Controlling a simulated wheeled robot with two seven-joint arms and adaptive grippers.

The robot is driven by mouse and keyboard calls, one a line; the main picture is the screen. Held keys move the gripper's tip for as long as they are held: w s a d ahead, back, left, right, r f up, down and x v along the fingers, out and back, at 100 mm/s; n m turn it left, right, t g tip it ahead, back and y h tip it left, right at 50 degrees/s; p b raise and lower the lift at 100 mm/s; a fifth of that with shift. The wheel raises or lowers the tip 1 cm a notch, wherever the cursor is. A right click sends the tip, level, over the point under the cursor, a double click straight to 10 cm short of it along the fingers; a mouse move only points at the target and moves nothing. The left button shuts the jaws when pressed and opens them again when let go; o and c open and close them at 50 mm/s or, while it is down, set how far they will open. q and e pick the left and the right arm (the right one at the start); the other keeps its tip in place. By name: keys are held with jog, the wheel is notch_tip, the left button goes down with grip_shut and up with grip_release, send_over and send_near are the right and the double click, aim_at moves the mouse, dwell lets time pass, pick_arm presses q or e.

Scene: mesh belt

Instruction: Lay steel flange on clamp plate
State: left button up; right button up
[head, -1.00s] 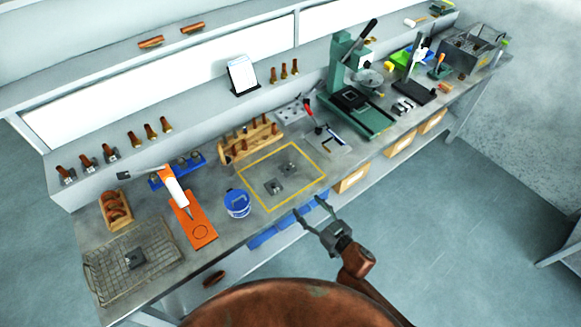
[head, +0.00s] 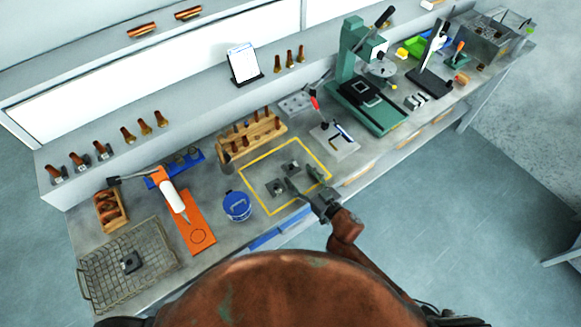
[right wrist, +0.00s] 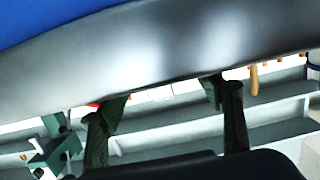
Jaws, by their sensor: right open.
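Two small dark-grey square steel flanges with raised centres, one nearer (head: 275,187) and one farther (head: 291,168), lie inside the yellow outline on the bench. A third similar piece (head: 130,262) lies in the wire basket. The clamp plate (head: 335,140), a pale plate with a red-handled clamp, sits beyond the outline's right corner, with nothing seen lying flat on it but the clamp parts. My right gripper (head: 305,181) is open over the outline's right part, one finger beside the nearer flanges. In the right wrist view its fingers (right wrist: 168,105) are apart and empty. My left gripper is out of view.
A blue tub (head: 237,206) stands left of the outline, and a wooden rack (head: 252,137) behind it. A green press (head: 365,105) stands to the right. An orange board (head: 196,235) and wire basket (head: 90,275) are at left.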

aim_at(294, 170)
jog(key=x, duration=0.3)
jog(key=shift+f, duration=0.15)
jog(key=shift+w+a+f, duration=0.1)
jog(key=shift+w+a, duration=0.1)
jog(key=shift+w, duration=0.1)
jog(key=c, duration=1.2)
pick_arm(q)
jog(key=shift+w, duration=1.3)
pick_arm(e)
grip_shut()
